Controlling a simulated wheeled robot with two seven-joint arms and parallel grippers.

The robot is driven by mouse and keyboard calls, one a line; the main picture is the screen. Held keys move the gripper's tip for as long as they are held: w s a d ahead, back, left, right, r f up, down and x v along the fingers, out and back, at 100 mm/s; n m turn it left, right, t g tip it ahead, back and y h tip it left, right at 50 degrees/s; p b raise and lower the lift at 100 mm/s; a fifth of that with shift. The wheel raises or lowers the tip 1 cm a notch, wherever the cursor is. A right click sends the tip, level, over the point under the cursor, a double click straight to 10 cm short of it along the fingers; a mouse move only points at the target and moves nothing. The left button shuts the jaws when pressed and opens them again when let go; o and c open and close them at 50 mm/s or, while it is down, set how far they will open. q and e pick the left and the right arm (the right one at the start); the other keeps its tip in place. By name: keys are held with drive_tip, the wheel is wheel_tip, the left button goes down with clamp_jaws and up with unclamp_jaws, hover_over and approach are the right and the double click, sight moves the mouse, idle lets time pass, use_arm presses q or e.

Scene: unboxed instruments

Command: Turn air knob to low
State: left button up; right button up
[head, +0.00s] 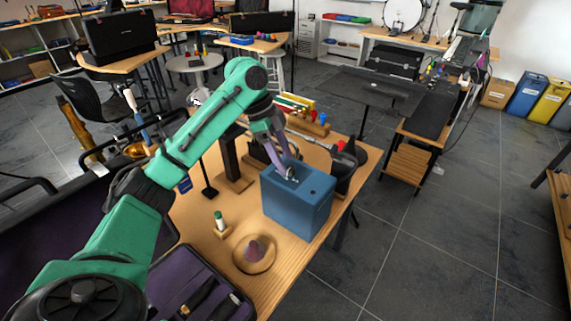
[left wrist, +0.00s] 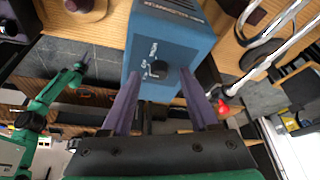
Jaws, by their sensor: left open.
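A blue box (head: 300,202) stands near the table's right edge. In the left wrist view the blue box (left wrist: 168,32) shows a face with a round black knob (left wrist: 158,70), white markings beside it. My left gripper (head: 287,172) is at the top of the box. Its two purple fingers are open, and in the left wrist view the gripper (left wrist: 159,76) has the knob between its fingertips. I cannot tell whether the fingers touch the knob. A green arm, seemingly my right, shows at the left of the left wrist view; its gripper (left wrist: 80,68) is too small to read.
A round wooden dish (head: 254,266) holding a purple item and a small green-capped bottle (head: 220,222) stand left of the box. A dark stand (head: 232,166) and other instruments crowd behind it. Open floor (head: 430,240) lies to the right.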

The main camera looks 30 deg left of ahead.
use_arm(q)
drive_tip(key=shift+d+f, duration=0.55)
drive_tip(key=shift+f, duration=0.15)
drive_tip(key=shift+a, duration=0.1)
clamp_jaws()
use_arm(e)
drive_tip(key=shift+a, duration=0.2)
drive_tip(key=shift+r, duration=0.1)
use_arm(q)
drive_tip(key=shift+s+r+n+t+p, duration=0.1)
drive_tip(key=shift+r+n+t+p, duration=0.15)
drive_tip(key=shift+n+p, duration=0.8)
drive_tip(key=n+p, duration=0.2)
drive_tip(key=p, duration=0.2)
drive_tip(key=n+t+y+p, duration=0.1)
drive_tip(key=n+p, duration=0.2)
drive_tip(key=p, duration=0.1)
drive_tip(key=n+t+y+p, duration=0.1)
drive_tip(key=n+p, duration=0.2)
drive_tip(key=shift+s+d+r+t+p, duration=0.2)
drive_tip(key=shift+d+t+p, duration=0.1)
drive_tip(key=shift+p, duration=0.1)
drive_tip(key=shift+f+n+y+p, duration=0.3)
drive_tip(key=shift+n+y+p, duration=0.3)
drive_tip(key=shift+n+p, duration=0.45)
use_arm(e)
wheel_tip(320, 180, up, 16)
drive_tip(key=shift+a, duration=0.1)
